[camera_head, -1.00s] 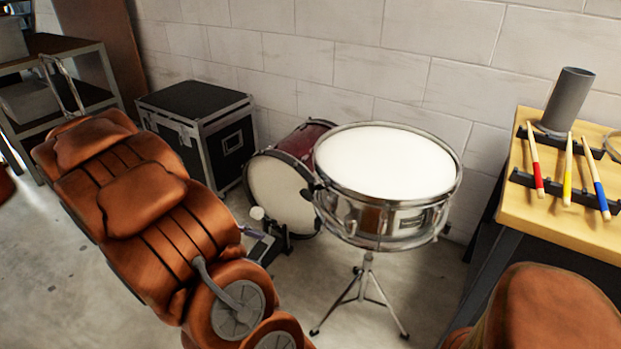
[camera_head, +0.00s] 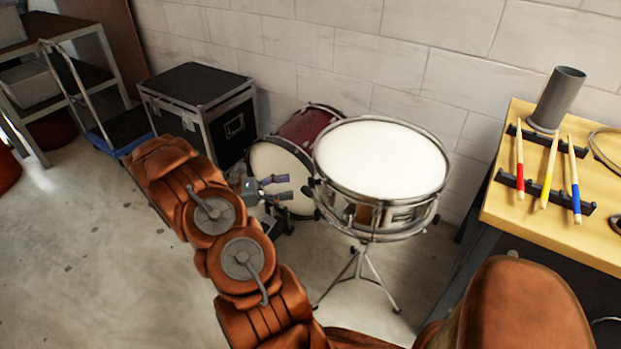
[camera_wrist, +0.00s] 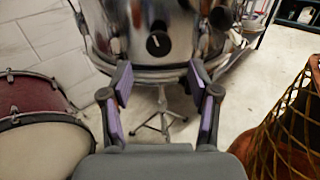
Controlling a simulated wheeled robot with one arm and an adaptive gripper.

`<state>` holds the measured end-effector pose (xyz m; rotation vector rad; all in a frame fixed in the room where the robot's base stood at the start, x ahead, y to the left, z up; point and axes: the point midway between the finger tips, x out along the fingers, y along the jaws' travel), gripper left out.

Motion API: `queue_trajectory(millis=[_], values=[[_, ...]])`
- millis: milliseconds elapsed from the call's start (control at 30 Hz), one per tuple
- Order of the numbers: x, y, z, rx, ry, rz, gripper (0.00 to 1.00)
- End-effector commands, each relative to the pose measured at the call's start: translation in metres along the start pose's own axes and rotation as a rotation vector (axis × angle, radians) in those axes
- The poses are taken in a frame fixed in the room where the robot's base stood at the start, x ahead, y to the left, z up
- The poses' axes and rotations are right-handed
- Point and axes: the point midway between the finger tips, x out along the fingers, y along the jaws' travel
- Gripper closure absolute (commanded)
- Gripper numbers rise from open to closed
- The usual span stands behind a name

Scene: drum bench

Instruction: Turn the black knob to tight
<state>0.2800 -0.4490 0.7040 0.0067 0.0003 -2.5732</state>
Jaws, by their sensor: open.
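The black knob (camera_wrist: 158,43) is a round dark dial with a short white mark, on the chrome shell of the snare drum (camera_wrist: 118,22). It lies ahead of my gripper (camera_wrist: 160,80), between and beyond the fingertips in the wrist view. My gripper is open and empty, with its purple-padded fingers apart and not touching the knob. In the head view my gripper (camera_head: 283,188) is left of the snare drum (camera_head: 380,160), pointing right towards its shell. I cannot read any tight label.
The snare drum stands on a tripod stand (camera_head: 362,275). A red bass drum (camera_head: 303,128) and a black case (camera_head: 200,100) are behind. A wooden bench (camera_head: 500,208) with coloured sticks is at right. A rope-laced drum (camera_wrist: 290,125) is at right in the wrist view.

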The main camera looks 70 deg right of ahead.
Motion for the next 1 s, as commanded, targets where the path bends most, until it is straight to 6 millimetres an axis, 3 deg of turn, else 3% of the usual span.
queue_trajectory(millis=[167, 600, 1000], values=[[0.012, 0.002, 0.000, -0.003, -0.007, 0.001, 0.39], [0.070, 0.001, 0.000, -0.003, -0.005, 0.001, 0.39], [0.078, 0.002, 0.001, -0.001, -0.005, 0.002, 0.39]])
